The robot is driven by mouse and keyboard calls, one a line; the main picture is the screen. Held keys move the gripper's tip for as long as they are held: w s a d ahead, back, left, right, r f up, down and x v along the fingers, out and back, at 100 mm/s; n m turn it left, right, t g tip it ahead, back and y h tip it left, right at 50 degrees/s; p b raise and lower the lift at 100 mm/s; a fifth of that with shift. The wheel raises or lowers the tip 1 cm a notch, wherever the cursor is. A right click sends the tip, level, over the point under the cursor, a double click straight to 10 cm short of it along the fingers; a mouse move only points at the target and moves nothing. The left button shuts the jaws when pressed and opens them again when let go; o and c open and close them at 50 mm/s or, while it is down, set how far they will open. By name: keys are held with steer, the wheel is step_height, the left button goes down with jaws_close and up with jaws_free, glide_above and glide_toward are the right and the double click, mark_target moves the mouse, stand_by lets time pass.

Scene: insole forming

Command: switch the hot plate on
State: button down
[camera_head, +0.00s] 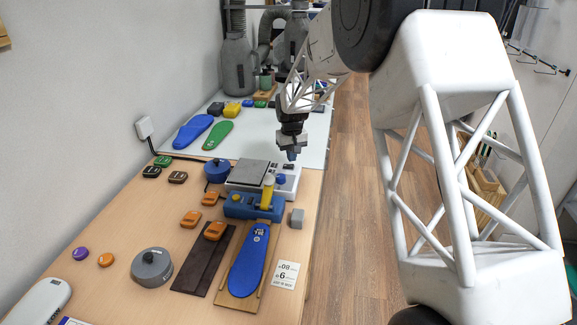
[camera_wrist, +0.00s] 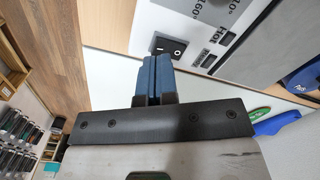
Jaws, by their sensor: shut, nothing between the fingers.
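The hot plate (camera_head: 249,173) is a white box with a grey square top and a blue knob, on the wooden table in the head view. In the wrist view its white panel (camera_wrist: 160,18) shows printed temperatures and partly readable lettering. A small black switch (camera_wrist: 177,48) sits on that panel; whether it is on or off I cannot tell. My gripper (camera_head: 291,155) is shut and empty, pointing down at the far right end of the hot plate. In the wrist view my gripper's blue fingertips (camera_wrist: 157,60) are close beside the switch; contact is unclear.
A blue press-like device (camera_head: 238,207) with a yellow handle stands just in front of the hot plate. A blue insole (camera_head: 247,265) lies on a wooden board nearer. The table's right edge is close to my gripper.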

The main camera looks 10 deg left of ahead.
mark_target(293, 166)
steer(key=shift+f, duration=1.25)
stand_by(1.2)
steer(key=shift+r, duration=3.5)
steer(key=shift+d, duration=0.1)
steer(key=shift+s+d+r, duration=0.15)
steer(key=shift+r, duration=0.1)
steer(key=s+d+r+m+t, duration=0.1)
steer(key=s+d+r+m, duration=0.1)
steer(key=s+d+r, duration=0.7)
steer(key=s+d+r+m, duration=0.1)
steer(key=s+d+r, duration=0.5)
steer(key=s+d, duration=0.6)
steer(key=s+d+m, duration=0.1)
steer(key=s+d, duration=0.3)
steer(key=s, duration=0.6)
steer(key=s+d+f+m+t, duration=0.1)
steer(key=s+d, duration=0.3)
steer(key=s, duration=0.6)
steer(key=s+d+f+m, duration=0.1)
steer(key=s+d, duration=0.4)
steer(key=s, duration=0.5)
steer(key=shift+s+f+t, duration=0.2)
steer(key=shift+s+t, duration=0.1)
steer(key=shift+s, duration=0.05)
